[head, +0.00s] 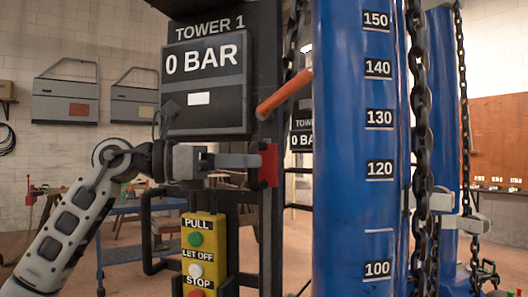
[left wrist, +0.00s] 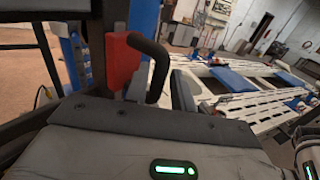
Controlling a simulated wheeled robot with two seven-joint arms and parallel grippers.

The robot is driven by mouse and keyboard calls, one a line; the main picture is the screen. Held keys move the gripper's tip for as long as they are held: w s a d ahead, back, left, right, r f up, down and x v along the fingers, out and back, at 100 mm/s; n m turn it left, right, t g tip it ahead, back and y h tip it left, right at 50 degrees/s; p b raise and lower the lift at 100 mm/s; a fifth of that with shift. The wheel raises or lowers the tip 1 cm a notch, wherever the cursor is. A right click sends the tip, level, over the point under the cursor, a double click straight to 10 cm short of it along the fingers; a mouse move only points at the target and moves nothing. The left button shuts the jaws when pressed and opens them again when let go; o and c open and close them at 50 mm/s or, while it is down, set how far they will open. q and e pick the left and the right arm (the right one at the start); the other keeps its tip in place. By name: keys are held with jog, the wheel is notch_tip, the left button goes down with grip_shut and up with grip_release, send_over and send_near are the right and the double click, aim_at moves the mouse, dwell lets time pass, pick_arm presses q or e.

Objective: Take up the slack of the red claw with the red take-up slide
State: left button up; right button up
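A red block with dark ends (head: 269,165), which looks like the red take-up slide, is beside the dark post left of the blue tower. My left gripper (head: 238,161) reaches right to this block, its grey fingers at or against the block's left side. In the left wrist view a red part (left wrist: 121,62) with a black curved handle (left wrist: 152,65) stands just beyond my gripper's dark palm. Whether the fingers are closed on anything is hidden. I cannot pick out a red claw; grey metal fittings (head: 440,202) show at the chains. My right gripper is not seen.
The blue tower (head: 345,220) carries a scale, with chains (head: 421,110) beside it. An orange-red lever (head: 284,94) slants above the red block. A display reading 0 BAR (head: 205,85) and a yellow button box (head: 203,255) are close to my left arm.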

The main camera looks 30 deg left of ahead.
aim_at(264, 161)
pick_arm(q)
jog(key=x, duration=0.2)
jog(key=shift+w+d+r, duration=0.1)
jog(key=shift+w+d, duration=0.05)
jog(key=shift+d, duration=0.1)
jog(key=shift+w+d+p, duration=0.3)
jog(key=shift+w+d, duration=0.1)
jog(key=shift+d, duration=0.05)
